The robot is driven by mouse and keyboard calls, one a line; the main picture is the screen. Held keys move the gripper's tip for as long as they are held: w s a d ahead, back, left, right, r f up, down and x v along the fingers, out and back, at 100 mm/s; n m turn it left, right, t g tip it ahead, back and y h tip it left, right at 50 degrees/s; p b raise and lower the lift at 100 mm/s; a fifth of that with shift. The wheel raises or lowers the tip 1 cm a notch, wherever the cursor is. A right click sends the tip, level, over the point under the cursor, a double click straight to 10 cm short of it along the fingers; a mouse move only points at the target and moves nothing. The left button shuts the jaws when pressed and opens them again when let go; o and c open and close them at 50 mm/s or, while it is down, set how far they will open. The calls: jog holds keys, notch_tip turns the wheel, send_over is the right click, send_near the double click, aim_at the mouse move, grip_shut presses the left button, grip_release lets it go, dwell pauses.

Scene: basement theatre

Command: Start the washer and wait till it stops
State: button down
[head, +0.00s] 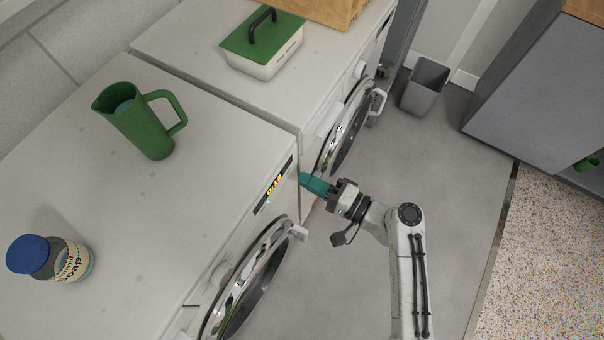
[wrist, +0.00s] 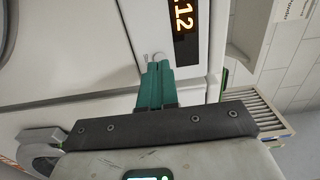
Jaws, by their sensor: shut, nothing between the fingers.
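The near washer (head: 200,230) is a white front-loader with a round glass door (head: 250,285) that looks shut. Its dark display (head: 275,185) is lit with orange digits, and a small green light glows beside it. In the wrist view the display (wrist: 184,20) shows "12" at its visible end. My gripper (head: 306,180) has teal fingers, shut and empty, at the washer's front panel near the display.
A green pitcher (head: 145,125) and a blue-lidded soap jar (head: 65,262) stand on the near washer. A second white machine (head: 190,45) behind it carries a green-lidded box (head: 262,50) and a wooden crate (head: 325,8). A grey bin (head: 425,88) stands on the floor. The grey floor (head: 440,170) is clear.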

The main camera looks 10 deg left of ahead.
aim_at(289, 172)
jog(key=shift+x, duration=1.05)
